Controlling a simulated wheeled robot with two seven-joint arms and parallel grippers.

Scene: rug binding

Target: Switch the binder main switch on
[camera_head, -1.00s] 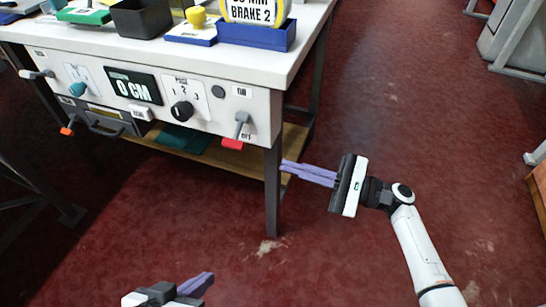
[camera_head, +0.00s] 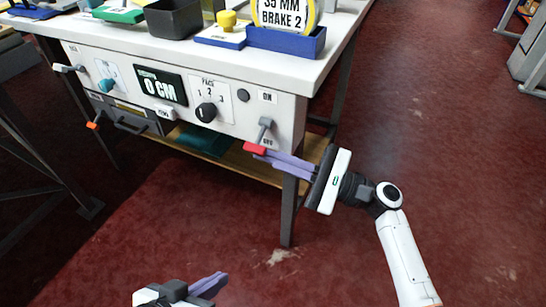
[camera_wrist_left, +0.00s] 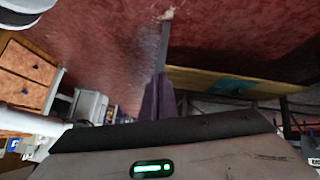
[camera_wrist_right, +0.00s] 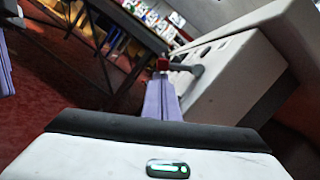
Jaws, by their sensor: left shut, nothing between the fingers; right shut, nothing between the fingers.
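The main switch is a lever with a grey arm (camera_head: 265,130) and a red grip (camera_head: 255,149) at the right end of the binder's white front panel. It points down, by the OFF label (camera_head: 268,142); the ON label (camera_head: 267,97) is above. My right gripper (camera_head: 266,154) is shut and empty, its purple fingertips at or just under the red grip; I cannot tell if they touch. In the right wrist view the red grip (camera_wrist_right: 161,64) shows just beyond the fingertips. My left gripper (camera_head: 222,277) is shut and empty, low in front of the bench.
The panel also carries a black knob (camera_head: 206,112), a teal knob (camera_head: 107,85), a display reading 0 CM (camera_head: 160,87) and a drawer (camera_head: 128,117). A table leg (camera_head: 288,210) stands below the switch. The red floor in front is clear.

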